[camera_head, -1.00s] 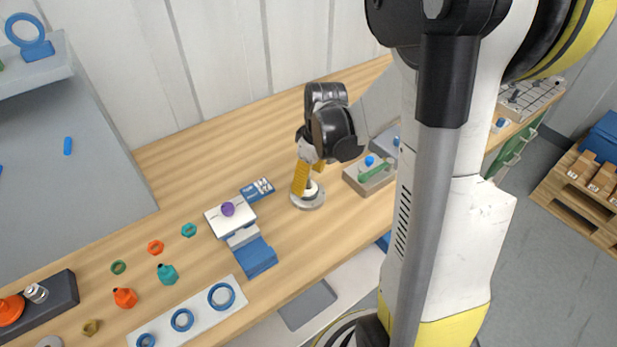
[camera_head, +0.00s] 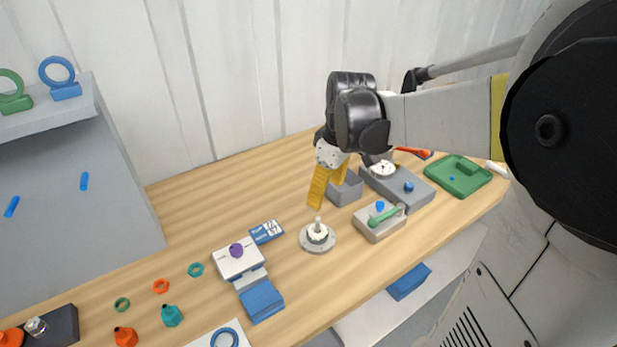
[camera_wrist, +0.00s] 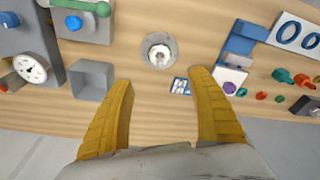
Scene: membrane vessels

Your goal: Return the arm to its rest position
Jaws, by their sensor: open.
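My gripper (camera_head: 329,183) has yellow fingers and is held above the wooden bench, behind the round metal vessel base. Its fingers are spread apart with nothing between them; the wrist view shows them open too (camera_wrist: 165,105). The round vessel base (camera_head: 317,238) stands on the bench with a pale upright stem on top. In the wrist view it sits beyond the fingertips (camera_wrist: 159,50), apart from them. My arm reaches in from the right and hides part of the bench's right side.
Near the gripper are a grey open box (camera_head: 346,190), a grey block with a green lever (camera_head: 372,226) and a gauge unit (camera_head: 412,196). A green tray (camera_head: 470,182) lies at the right. A white box with a purple knob (camera_head: 232,264) stands left.

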